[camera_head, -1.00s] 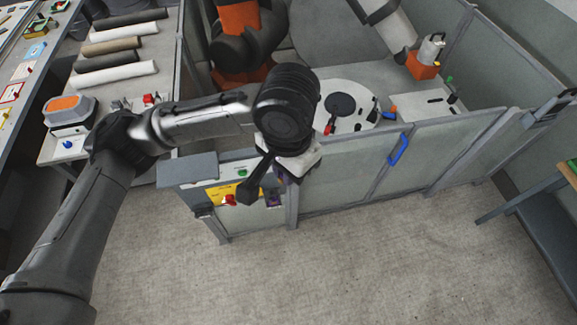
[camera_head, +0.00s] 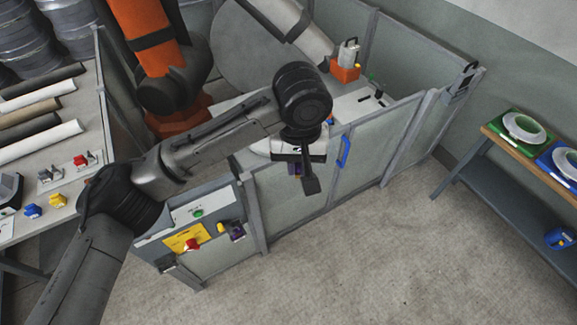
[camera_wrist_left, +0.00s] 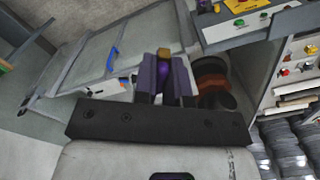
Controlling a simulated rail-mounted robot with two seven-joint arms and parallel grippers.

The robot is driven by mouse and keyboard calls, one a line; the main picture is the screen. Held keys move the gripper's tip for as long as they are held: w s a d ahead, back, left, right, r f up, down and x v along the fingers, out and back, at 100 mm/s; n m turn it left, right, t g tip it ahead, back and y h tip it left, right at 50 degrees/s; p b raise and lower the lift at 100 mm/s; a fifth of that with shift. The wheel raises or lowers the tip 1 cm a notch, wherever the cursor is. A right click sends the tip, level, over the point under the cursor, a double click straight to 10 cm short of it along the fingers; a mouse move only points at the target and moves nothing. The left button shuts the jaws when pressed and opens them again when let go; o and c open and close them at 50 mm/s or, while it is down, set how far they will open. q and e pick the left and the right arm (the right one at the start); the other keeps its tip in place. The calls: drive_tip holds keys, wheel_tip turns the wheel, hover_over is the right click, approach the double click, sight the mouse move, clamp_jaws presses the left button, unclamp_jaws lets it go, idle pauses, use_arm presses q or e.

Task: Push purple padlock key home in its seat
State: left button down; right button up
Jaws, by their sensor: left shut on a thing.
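My left gripper (camera_head: 299,166) hangs in front of the grey fence, to the right of the control panel in the head view. In the left wrist view its two fingers (camera_wrist_left: 165,78) are shut on the purple padlock key (camera_wrist_left: 161,84), which has a brass-coloured end (camera_wrist_left: 164,53). In the head view the key is mostly hidden by the gripper. A dark purple lock block (camera_head: 237,231), apparently the seat, is on the right part of the control panel front, well apart from the key. It also shows at the top edge of the left wrist view (camera_wrist_left: 204,5). My right gripper is not in view.
The control panel (camera_head: 185,224) carries a red knob (camera_head: 192,244) on a yellow plate and a green button. The fence has a blue handle (camera_head: 344,151) close to my gripper. An orange robot arm (camera_head: 150,40) stands inside. Floor in front is clear.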

use_arm(q)
drive_tip(key=shift+f, duration=0.1)
idle(0.3)
drive_tip(key=shift+s+a+f+m, duration=0.15)
drive_tip(key=shift+a+f+m, duration=0.1)
drive_tip(key=shift+f+m, duration=0.4)
drive_tip(key=s+a+f+m, duration=0.3)
drive_tip(key=f+m, duration=0.6)
drive_tip(key=m, duration=0.7)
drive_tip(key=shift+a+f, duration=0.25)
drive_tip(key=shift+a, duration=0.6)
